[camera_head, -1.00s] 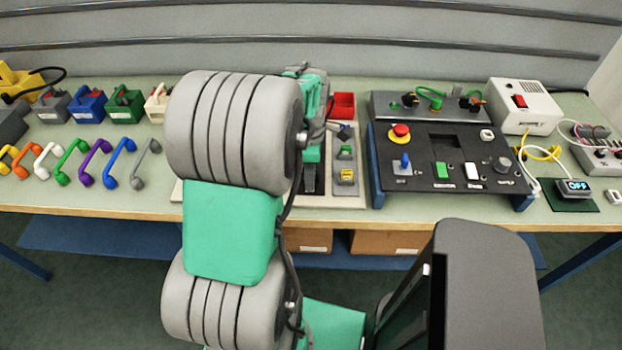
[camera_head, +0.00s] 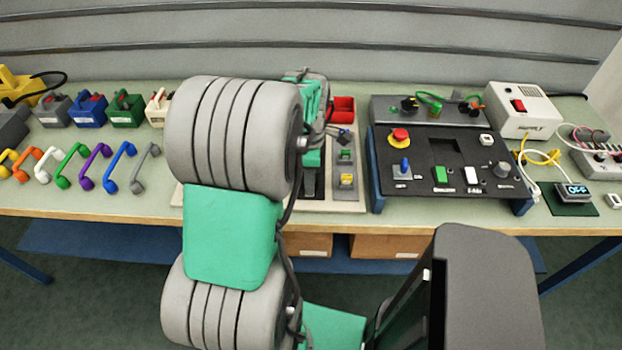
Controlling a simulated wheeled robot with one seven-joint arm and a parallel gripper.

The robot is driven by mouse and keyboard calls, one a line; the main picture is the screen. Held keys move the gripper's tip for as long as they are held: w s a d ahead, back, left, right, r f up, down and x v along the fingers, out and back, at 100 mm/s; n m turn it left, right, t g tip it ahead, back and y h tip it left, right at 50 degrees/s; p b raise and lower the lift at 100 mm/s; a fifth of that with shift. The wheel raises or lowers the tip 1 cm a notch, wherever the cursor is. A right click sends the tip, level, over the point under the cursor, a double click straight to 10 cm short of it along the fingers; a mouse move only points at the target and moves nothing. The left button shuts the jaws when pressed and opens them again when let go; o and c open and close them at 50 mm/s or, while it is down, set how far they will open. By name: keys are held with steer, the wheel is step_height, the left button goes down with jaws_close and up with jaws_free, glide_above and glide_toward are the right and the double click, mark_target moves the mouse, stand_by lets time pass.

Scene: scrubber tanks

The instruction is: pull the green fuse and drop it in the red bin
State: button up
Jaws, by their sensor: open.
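The green fuse (camera_head: 345,156) sits in a grey strip on the pale board, between a dark blue fuse (camera_head: 343,137) and a yellow fuse (camera_head: 346,180). The small red bin (camera_head: 343,108) stands behind that strip. My gripper (camera_head: 318,138) is just left of the strip, at the end of my green and grey arm. It is open; its fingertips are mostly hidden and I see nothing held. My arm's large grey joint covers the left part of the board.
A black control panel (camera_head: 447,165) with buttons and a red knob stands close to the right. A white box (camera_head: 524,110) is behind it. Coloured handles and several small boxes line the bench on the left. Bare bench (camera_head: 95,200) shows along the front left edge.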

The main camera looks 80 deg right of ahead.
steer(key=shift+c, duration=0.5)
jaws_close()
stand_by(0.9)
steer(key=o, duration=0.7)
jaws_free()
steer(key=shift+c, duration=0.2)
steer(key=shift+r, duration=0.1)
step_height(320, 180, up, 8)
steer(key=shift+f, duration=0.15)
steer(key=shift+c, duration=0.4)
